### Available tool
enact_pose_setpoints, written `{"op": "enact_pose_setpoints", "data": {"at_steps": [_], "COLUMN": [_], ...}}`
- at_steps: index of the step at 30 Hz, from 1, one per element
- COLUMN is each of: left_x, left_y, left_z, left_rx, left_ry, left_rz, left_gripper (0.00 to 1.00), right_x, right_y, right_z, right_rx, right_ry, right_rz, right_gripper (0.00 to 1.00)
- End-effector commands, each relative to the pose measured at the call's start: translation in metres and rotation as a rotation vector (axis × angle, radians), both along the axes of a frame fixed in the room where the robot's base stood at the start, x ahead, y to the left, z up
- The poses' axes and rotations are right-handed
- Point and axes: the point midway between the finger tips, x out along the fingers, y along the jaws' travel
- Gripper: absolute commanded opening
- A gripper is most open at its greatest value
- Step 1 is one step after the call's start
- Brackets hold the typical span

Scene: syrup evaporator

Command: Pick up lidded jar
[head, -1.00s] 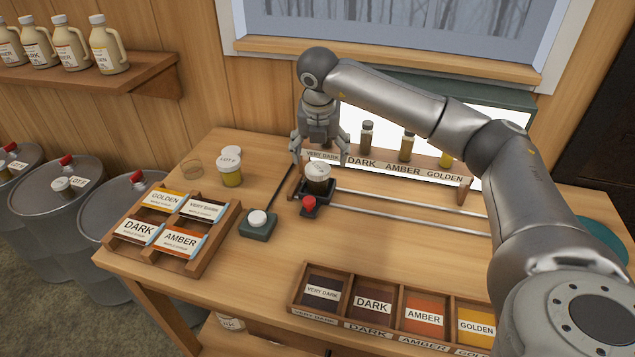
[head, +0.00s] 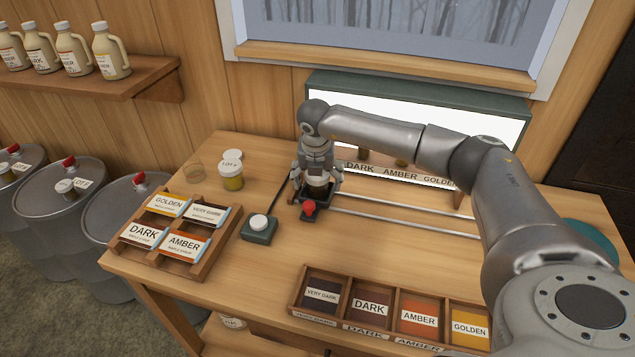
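A small lidded jar with dark contents (head: 318,190) stands in a black holder (head: 316,213) with a red knob at its front, at the left end of two metal rails. My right gripper (head: 317,186) is lowered over this jar from above, one finger on each side, and hides much of its lid. The fingers look spread; contact with the jar cannot be made out. My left gripper is not in view.
A green box with a white button (head: 260,228) sits left of the holder. A label rack (head: 172,235), a color-card tray (head: 386,318) and a grading stand (head: 458,183) surround it. The middle front table is clear.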

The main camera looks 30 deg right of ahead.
Motion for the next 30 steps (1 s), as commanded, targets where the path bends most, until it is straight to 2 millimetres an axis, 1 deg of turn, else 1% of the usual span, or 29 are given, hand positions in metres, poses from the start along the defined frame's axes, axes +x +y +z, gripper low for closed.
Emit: {"op": "enact_pose_setpoints", "data": {"at_steps": [1, 2, 12, 13, 14, 23, 26, 30], "left_x": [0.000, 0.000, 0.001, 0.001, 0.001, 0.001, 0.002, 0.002], "left_y": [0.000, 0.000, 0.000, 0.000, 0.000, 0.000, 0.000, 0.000], "left_z": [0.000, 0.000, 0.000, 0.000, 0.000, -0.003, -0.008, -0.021], "left_rx": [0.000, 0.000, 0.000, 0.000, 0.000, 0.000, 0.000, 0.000], "left_ry": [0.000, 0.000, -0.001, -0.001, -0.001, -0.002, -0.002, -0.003], "left_rz": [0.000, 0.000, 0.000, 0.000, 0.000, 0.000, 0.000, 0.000], "left_gripper": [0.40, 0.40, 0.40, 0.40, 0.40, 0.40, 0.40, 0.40], "right_x": [0.000, 0.000, 0.000, 0.000, 0.000, 0.001, 0.001, 0.002], "right_y": [0.000, 0.000, 0.000, 0.000, 0.000, 0.000, 0.000, 0.000], "right_z": [0.000, 0.000, 0.001, 0.001, 0.001, 0.004, 0.011, 0.029], "right_rx": [0.000, 0.000, 0.000, 0.000, 0.000, 0.001, 0.001, 0.000], "right_ry": [0.000, 0.000, 0.000, -0.002, -0.002, -0.004, -0.004, -0.007], "right_rz": [0.000, 0.000, -0.001, -0.001, -0.001, -0.001, -0.001, -0.001], "right_gripper": [0.74, 0.70, 0.26, 0.24, 0.20, 0.19, 0.19, 0.19]}}
